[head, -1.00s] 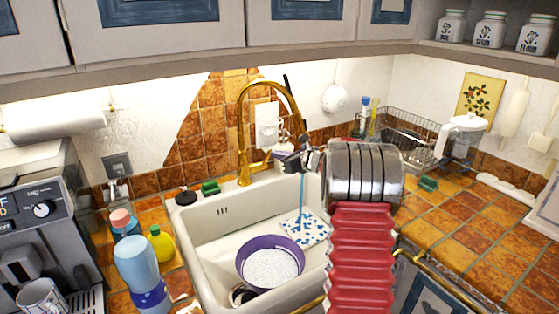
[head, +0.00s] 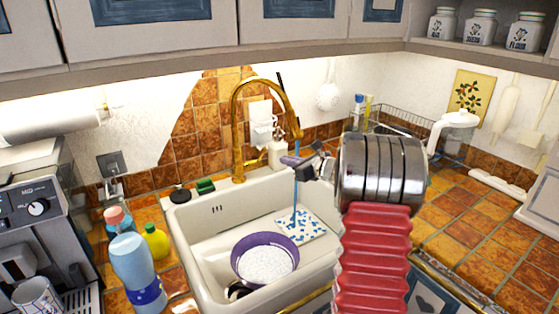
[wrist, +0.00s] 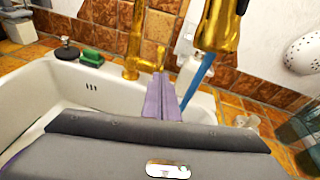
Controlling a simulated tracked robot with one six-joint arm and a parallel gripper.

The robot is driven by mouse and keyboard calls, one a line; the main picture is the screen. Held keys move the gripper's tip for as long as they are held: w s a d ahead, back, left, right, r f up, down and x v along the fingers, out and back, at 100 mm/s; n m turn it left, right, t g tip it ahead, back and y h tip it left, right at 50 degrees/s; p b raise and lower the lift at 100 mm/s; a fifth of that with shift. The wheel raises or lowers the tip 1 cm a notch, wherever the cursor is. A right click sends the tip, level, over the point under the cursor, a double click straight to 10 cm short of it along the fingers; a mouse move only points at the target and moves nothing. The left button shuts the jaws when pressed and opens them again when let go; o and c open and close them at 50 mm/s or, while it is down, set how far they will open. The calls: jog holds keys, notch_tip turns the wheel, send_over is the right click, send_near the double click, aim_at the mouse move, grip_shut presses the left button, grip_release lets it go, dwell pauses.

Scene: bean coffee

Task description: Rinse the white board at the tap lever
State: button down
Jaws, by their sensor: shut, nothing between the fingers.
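The white board (head: 312,225) with blue spots lies in the sink, right of a purple bowl. A blue water stream (head: 295,205) runs from the golden tap (head: 238,120) down onto it. The tap lever (head: 258,163) is a short golden piece at the tap's base; it also shows in the wrist view (wrist: 158,56). My gripper (head: 287,161) is shut and empty, above the sink under the spout. In the wrist view its purple fingers (wrist: 161,98) point toward the tap base, left of the stream. Contact with the lever cannot be told. The wrist view does not show the board.
The purple bowl (head: 264,260) with white contents sits in the white sink (head: 190,235). A green sponge (head: 205,186) and black plug (head: 180,194) rest on its back rim. Bottles (head: 138,262) and a coffee machine stand left. The right tiled counter (head: 460,215) is mostly clear.

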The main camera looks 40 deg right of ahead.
jog(key=v, duration=0.5)
jog(key=shift+s+r, duration=0.15)
jog(key=shift+r, duration=0.1)
jog(key=s+a+r+n+g+y, duration=0.1)
jog(key=s+a+n+g, duration=0.3)
jog(key=a, duration=0.6)
jog(key=s+a+r+n+y, duration=0.1)
jog(key=s+a+n+y, duration=0.1)
jog(key=a+n, duration=0.65)
jog(key=s+a+r+n+g+y, duration=0.1)
jog(key=s+a+r+n+g, duration=0.15)
jog(key=a, duration=0.95)
jog(key=s+a+f+n+g+h, duration=0.1)
jog(key=s+a+f+n+g, duration=0.15)
jog(key=s+a+n, duration=0.8)
jog(key=s+d+f+n+h, duration=0.2)
jog(key=s+n+h, duration=0.2)
jog(key=s+n, duration=0.4)
jog(key=s, duration=0.5)
jog(key=shift+s, duration=0.25)
